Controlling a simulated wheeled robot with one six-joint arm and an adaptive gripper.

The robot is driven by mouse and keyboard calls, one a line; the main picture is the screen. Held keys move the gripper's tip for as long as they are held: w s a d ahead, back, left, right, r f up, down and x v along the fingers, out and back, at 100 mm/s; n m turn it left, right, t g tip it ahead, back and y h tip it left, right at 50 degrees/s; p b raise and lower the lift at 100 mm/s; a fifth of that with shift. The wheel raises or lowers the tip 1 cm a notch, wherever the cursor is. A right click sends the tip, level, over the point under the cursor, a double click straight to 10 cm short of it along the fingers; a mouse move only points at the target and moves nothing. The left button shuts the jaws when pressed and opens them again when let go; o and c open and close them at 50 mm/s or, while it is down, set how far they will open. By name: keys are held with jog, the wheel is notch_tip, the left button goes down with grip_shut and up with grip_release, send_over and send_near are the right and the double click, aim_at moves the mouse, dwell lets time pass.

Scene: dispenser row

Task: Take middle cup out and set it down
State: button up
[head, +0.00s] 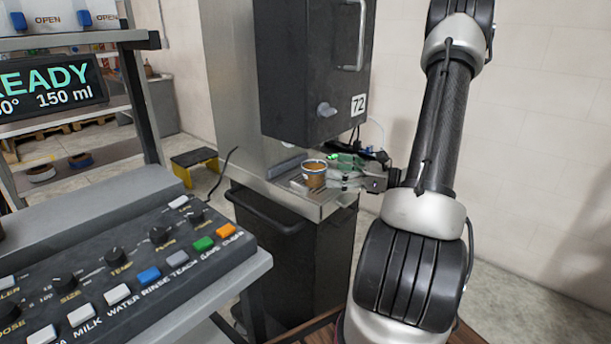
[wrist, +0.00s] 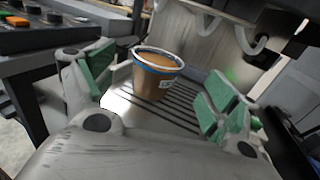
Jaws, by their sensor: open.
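One brown cup (head: 314,174) with a white rim and blue band stands upright on the metal drip tray (head: 330,199) beneath the dark dispenser box. It holds brown liquid. My gripper (head: 343,172) reaches in from the right at the cup's height. In the wrist view the same cup (wrist: 157,75) stands on the slotted tray, just beyond my gripper (wrist: 155,100). The green-padded fingers are spread wide, one to the left and one to the right, with clear space between each finger and the cup. The cup's base is fully on the tray.
The dispenser box (head: 310,70), marked 72, hangs close above the cup. A button console (head: 120,270) on a shelf fills the lower left. A READY display (head: 50,88) is behind it. A yellow-black step stool (head: 195,165) stands on the floor.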

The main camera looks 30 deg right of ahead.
aim_at(304, 164)
jog(key=x, duration=0.7)
jog(key=shift+s+r, duration=0.1)
jog(key=shift+s, duration=0.05)
jog(key=shift+c, duration=0.3)
jog(key=c, duration=1.3)
